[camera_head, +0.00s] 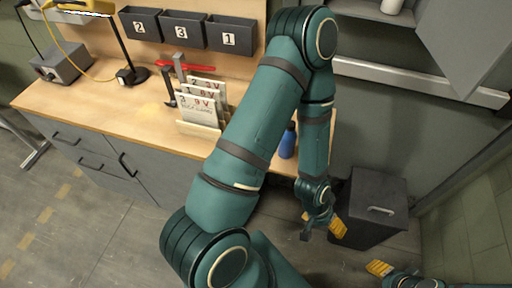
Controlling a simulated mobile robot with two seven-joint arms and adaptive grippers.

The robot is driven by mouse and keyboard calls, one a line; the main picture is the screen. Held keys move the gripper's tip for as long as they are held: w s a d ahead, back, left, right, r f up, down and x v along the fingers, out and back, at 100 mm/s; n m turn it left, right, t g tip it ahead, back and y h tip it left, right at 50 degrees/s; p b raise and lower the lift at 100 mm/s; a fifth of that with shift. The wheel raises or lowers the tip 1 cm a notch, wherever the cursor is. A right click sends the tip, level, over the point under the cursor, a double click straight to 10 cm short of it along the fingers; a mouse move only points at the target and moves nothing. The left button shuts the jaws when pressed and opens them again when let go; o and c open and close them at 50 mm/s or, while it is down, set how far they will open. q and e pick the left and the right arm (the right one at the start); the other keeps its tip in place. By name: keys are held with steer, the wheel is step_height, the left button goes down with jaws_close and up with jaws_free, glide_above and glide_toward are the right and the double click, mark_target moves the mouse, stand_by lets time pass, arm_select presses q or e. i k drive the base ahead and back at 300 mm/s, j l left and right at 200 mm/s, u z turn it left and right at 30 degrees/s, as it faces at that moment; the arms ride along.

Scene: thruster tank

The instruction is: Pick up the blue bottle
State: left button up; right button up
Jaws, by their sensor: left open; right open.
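The blue bottle (287,143) stands near the right end of the wooden workbench (105,112). My own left arm passes on both sides of it and partly hides it. My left gripper (321,231) hangs in front of the bench's right end, lower in the picture than the bottle and apart from it. It is open and empty, with an orange finger pad showing. My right gripper (381,269) is at the bottom right edge, far from the bottle. It is open, and only part of it shows.
A dark cabinet with a handle (372,206) stands right of the bench, close to my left gripper. A rack of labelled cards (200,128) and tools stand mid-bench. Numbered bins (183,30) hang behind. A grey box (62,64) sits at left. The bench's front left is clear.

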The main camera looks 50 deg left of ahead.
mark_target(286, 149)
steer(key=j+u, duration=0.1)
steer(key=u, duration=0.6)
steer(key=j+u, duration=0.15)
steer(key=u, duration=0.25)
steer(key=i, duration=0.1)
steer(key=k+z, duration=0.1)
steer(key=k, duration=0.2)
